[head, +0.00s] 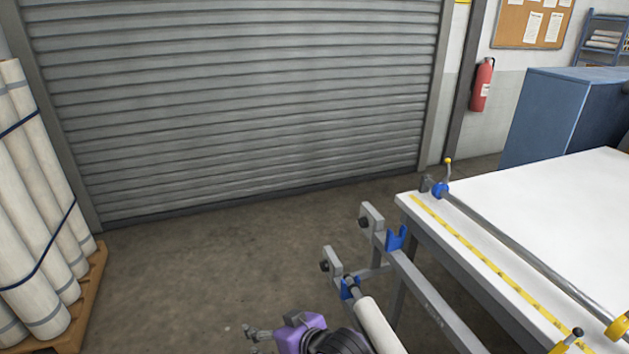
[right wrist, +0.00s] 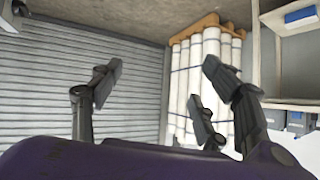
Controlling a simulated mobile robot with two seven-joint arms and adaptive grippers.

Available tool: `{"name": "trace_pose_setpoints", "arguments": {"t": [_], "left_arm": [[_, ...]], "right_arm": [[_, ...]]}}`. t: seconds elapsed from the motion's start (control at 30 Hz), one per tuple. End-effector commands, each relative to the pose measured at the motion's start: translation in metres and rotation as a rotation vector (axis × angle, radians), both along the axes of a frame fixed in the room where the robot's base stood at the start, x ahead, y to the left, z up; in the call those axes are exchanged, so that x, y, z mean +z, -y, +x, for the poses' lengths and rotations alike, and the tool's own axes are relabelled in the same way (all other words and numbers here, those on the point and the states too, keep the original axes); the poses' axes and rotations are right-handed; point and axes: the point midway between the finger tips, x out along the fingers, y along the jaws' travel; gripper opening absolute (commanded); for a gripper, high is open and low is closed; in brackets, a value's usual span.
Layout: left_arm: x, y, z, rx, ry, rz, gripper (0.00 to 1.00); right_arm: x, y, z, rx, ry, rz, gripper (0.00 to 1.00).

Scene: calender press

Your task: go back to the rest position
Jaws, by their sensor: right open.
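My right gripper (head: 258,335) shows at the bottom edge of the head view, left of its purple and black wrist, over bare floor. In the right wrist view the dark fingers of the right gripper (right wrist: 165,85) are spread wide with nothing between them. That view looks across to the standing white rolls. My left gripper is not in view.
A stand with blue cradles (head: 396,239) and a white roll (head: 378,325) is close right of my wrist. The white table (head: 560,205) lies beyond. Wrapped rolls (head: 35,190) stand on a pallet (head: 88,290) at left. Floor before the shutter (head: 240,100) is clear.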

Motion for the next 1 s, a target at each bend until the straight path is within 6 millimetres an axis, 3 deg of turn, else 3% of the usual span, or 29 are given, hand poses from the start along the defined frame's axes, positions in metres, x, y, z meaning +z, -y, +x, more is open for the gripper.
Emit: {"name": "trace_pose_setpoints", "arguments": {"t": [0.17,0.37,0.5,0.6,0.8,0.9,1.0], "left_arm": [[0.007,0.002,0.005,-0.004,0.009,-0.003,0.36],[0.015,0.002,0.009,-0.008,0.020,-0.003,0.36],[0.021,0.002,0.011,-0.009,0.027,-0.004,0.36],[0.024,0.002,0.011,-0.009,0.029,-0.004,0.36],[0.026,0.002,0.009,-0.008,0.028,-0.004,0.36],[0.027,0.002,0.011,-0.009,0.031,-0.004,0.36],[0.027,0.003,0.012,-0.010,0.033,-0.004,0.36]], "right_arm": [[-0.013,0.061,-0.026,-0.159,0.118,0.057,0.69],[-0.047,0.151,-0.082,-0.358,0.168,0.009,0.69],[-0.081,0.217,-0.148,-0.498,0.119,-0.063,0.69],[-0.105,0.253,-0.201,-0.578,0.041,-0.111,0.69],[-0.139,0.286,-0.285,-0.664,-0.095,-0.162,0.69],[-0.146,0.289,-0.309,-0.676,-0.133,-0.173,0.69],[-0.149,0.290,-0.319,-0.679,-0.149,-0.179,0.69]]}}
